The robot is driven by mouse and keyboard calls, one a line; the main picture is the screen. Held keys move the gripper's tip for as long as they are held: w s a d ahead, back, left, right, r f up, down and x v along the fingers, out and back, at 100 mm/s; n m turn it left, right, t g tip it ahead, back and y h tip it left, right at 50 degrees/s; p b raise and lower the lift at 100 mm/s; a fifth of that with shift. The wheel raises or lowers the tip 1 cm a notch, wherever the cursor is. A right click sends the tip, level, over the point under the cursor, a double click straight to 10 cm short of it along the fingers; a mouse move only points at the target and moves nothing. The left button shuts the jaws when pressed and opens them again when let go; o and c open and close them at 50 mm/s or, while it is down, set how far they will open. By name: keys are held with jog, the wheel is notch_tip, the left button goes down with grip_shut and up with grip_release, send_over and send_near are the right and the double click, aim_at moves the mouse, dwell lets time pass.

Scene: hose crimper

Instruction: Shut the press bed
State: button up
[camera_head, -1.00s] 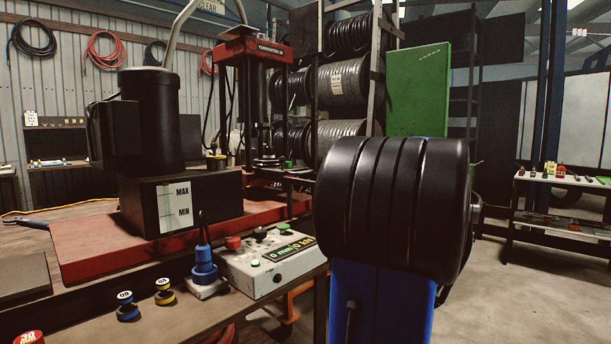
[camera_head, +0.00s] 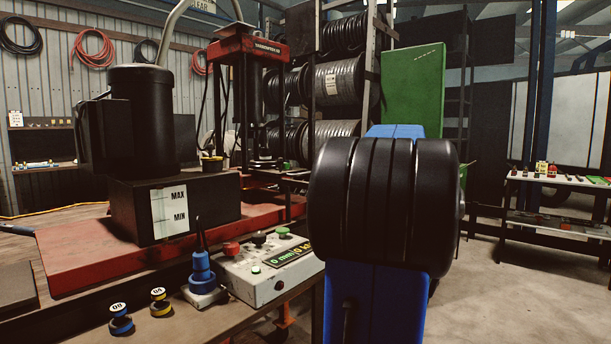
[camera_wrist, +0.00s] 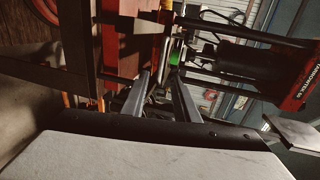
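The red press (camera_head: 245,100) stands behind the pump unit in the head view. Its low bed (camera_head: 268,164) carries dark round parts, with a small green piece at its right. I cannot tell how far the bed is out. In the wrist view the press's red head (camera_wrist: 300,80) shows sideways at the right. My gripper (camera_wrist: 162,78) shows two dark fingers with a gap between them, open and empty. A green piece (camera_wrist: 178,53) shows just beyond the fingertips; contact cannot be told. In the head view my own arm hides the gripper.
A control box (camera_head: 262,268) with knobs and a blue gauge-like piece (camera_head: 201,273) sit on the bench at front. A black pump unit (camera_head: 145,150) stands on a red base. Hose reels (camera_head: 340,80) and a green panel (camera_head: 414,90) stand behind.

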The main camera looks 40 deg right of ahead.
aim_at(305, 173)
jog(key=x, duration=0.8)
jog(key=shift+w, duration=0.15)
grip_shut()
